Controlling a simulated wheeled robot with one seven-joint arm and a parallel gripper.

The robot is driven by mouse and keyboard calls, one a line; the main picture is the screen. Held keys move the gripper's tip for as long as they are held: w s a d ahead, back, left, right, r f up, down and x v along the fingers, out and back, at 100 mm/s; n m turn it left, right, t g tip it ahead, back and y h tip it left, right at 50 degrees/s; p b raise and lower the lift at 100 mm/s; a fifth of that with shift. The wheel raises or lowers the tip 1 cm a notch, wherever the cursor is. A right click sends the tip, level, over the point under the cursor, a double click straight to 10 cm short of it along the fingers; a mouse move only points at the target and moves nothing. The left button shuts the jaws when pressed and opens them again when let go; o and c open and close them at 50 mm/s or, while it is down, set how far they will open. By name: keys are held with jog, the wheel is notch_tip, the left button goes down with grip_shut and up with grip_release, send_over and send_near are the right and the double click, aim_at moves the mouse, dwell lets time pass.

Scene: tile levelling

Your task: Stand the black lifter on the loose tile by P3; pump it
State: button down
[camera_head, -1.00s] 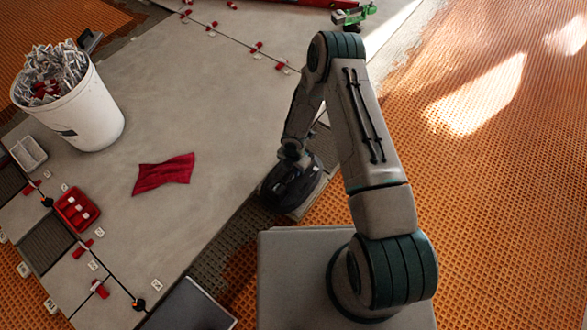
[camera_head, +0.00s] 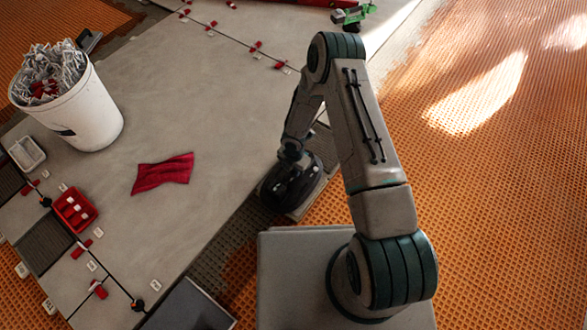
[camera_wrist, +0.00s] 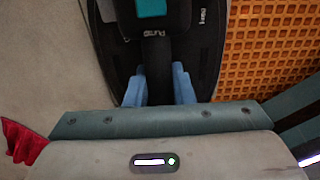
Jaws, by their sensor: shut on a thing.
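The black lifter (camera_head: 277,190) is at the end of my arm in the head view, low over or on a grey tile (camera_head: 318,190) at the edge of the tiled floor. I cannot tell whether its base touches the tile. In the wrist view the lifter (camera_wrist: 112,55) is a wide black body with a teal patch and a black handle. My gripper (camera_wrist: 158,88) has its blue fingers closed on either side of that handle. My forearm and wrist partly hide the lifter in the head view. No P3 label can be read.
A white bucket (camera_head: 90,115) of clips stands at the left. A red cloth (camera_head: 163,174) lies on the large grey tiles. A red box (camera_head: 75,208) and dark open gaps are at lower left. A green tool (camera_head: 352,15) is at the top. Orange matting (camera_head: 500,200) covers the right.

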jog(key=shift+f+b, duration=0.4)
dwell(0.6)
jog(key=c, duration=1.2)
grip_release()
jog(key=shift+o, duration=0.2)
notch_tip(320, 180, up, 14)
jog(key=p, duration=0.6)
